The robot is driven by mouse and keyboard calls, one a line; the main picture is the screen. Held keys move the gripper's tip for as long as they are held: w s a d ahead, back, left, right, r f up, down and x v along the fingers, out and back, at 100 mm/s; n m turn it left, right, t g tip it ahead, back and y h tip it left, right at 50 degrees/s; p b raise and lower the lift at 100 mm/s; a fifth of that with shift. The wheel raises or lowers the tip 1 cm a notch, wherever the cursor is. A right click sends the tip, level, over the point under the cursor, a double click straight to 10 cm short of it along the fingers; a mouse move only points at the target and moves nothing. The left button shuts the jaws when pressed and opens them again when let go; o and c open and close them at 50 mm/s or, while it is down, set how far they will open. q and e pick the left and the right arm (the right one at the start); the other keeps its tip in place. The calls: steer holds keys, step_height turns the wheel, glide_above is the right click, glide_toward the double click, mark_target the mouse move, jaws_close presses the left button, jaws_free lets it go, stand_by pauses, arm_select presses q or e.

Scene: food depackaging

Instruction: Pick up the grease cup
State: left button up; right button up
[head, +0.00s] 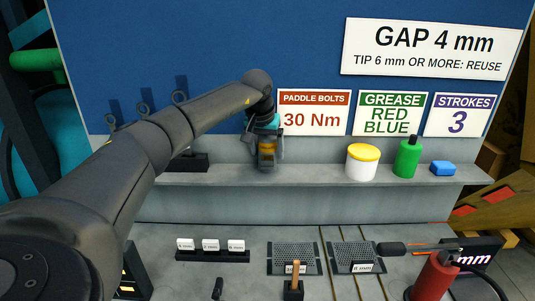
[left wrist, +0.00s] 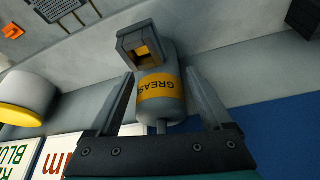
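The grease cup (left wrist: 160,85) is a grey cylinder with a yellow band lettered "GREAS". A square grey piece with a yellow inside is at its far end in the left wrist view. In the head view the cup (head: 267,154) is at the shelf, below my left gripper (head: 265,142). In the left wrist view my left gripper (left wrist: 160,80) is open, with one finger on each side of the cup. A gap seems to show on both sides. I cannot tell whether the cup rests on the shelf. My right gripper is not in view.
Below are mesh trays (head: 295,258), white labelled blocks (head: 210,246) and a red cylinder (head: 434,278). The blue wall is close behind.

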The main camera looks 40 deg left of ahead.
arm_select(q)
jaws_close()
stand_by(0.5)
steer(key=shift+r, duration=0.1)
